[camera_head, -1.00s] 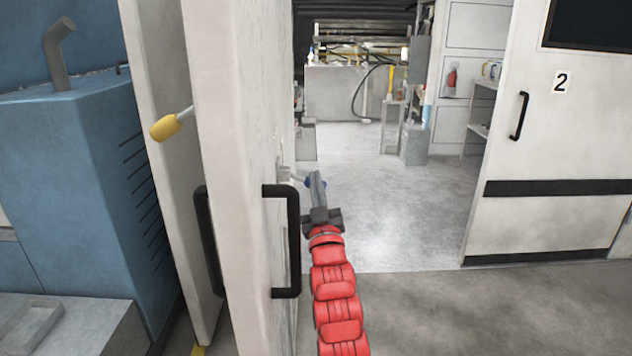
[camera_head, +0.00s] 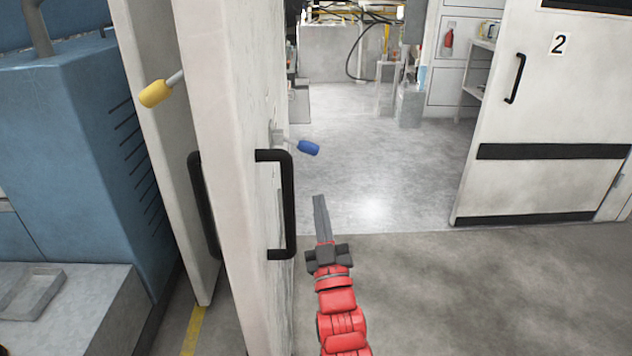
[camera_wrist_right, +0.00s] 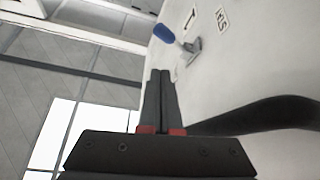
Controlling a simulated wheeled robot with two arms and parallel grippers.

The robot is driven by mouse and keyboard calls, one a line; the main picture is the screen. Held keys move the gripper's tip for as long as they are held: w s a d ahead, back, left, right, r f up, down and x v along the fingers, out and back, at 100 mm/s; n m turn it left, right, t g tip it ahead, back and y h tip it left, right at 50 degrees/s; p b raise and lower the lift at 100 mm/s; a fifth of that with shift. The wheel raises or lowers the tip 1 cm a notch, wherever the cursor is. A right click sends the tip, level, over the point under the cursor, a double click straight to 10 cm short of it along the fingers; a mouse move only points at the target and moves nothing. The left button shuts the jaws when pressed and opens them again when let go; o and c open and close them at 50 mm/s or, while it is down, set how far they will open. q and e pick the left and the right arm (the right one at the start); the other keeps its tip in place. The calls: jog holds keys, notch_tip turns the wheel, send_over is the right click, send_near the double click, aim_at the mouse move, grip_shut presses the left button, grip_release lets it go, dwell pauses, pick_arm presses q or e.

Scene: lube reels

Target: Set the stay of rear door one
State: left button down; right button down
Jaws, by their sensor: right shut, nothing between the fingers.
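The open door stands edge-on (camera_head: 210,150) left of centre in the head view, with a black pull handle (camera_head: 289,205). A lever with a blue grip (camera_head: 308,148) sticks out from its right face, the grip tilted slightly down. It also shows in the right wrist view as a blue grip (camera_wrist_right: 164,33) on a grey bracket (camera_wrist_right: 192,49), beside two small labels. My right gripper (camera_head: 319,198) is shut and empty, below the blue grip and right of the pull handle, apart from both. Its closed fingers (camera_wrist_right: 161,74) point toward the lever's side in the wrist view. My left gripper is out of view.
A second panel (camera_head: 160,130) with a yellow-gripped lever (camera_head: 155,93) stands just left of the door, next to a blue machine (camera_head: 70,130). Door 2 (camera_head: 550,105) is at the right. The floor (camera_head: 400,180) between is clear.

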jog(key=v, duration=0.2)
jog(key=shift+s+f, duration=0.15)
jog(key=shift+s, duration=0.1)
dwell(0.3)
